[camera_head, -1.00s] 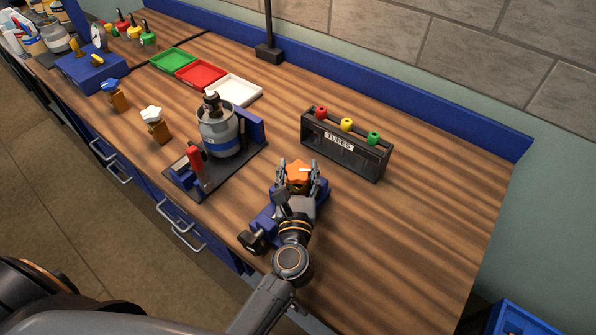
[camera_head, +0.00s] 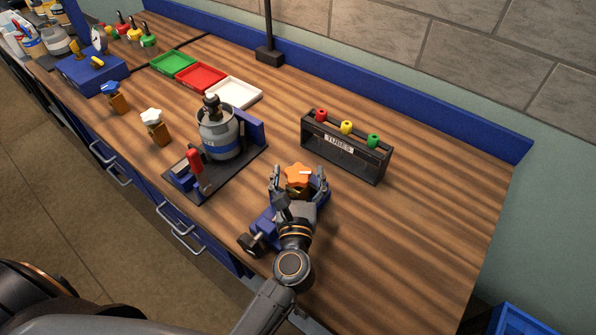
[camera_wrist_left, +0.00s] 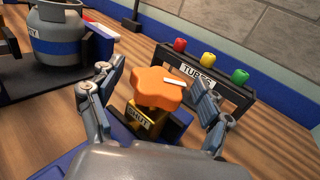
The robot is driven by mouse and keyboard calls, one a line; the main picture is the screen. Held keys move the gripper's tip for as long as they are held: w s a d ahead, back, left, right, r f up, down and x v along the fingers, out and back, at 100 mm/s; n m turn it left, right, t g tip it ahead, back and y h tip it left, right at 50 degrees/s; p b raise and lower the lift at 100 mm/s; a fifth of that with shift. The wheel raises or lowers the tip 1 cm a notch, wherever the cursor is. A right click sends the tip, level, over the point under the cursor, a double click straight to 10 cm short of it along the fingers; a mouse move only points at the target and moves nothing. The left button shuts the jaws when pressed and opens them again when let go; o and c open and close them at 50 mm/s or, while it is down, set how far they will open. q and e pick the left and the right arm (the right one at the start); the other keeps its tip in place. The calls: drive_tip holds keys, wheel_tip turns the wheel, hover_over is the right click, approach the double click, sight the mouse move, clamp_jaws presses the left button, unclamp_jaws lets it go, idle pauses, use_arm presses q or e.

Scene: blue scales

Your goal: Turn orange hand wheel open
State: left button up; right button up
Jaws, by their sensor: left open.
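The orange hand wheel (camera_head: 297,175) is star-shaped with a white mark on top. It sits on a brass-coloured body above a blue base (camera_head: 262,222) on the wooden bench. My left gripper (camera_head: 299,183) is open, with one finger on each side of the wheel. In the left wrist view the wheel (camera_wrist_left: 158,88) lies between the spread fingers (camera_wrist_left: 155,100), and gaps show on both sides. A label on the brass body is partly readable. My right gripper is not in view.
A black tube rack (camera_head: 345,150) with red, yellow and green caps stands just behind the wheel. A grey gas cylinder (camera_head: 219,135) on a dark stand is to the left. Green, red and white trays (camera_head: 235,92) lie farther back. The bench's right part is clear.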

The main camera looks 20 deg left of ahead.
use_arm(q)
drive_tip(key=v, duration=1.1)
drive_tip(key=shift+s, duration=0.25)
drive_tip(key=shift+r, duration=0.1)
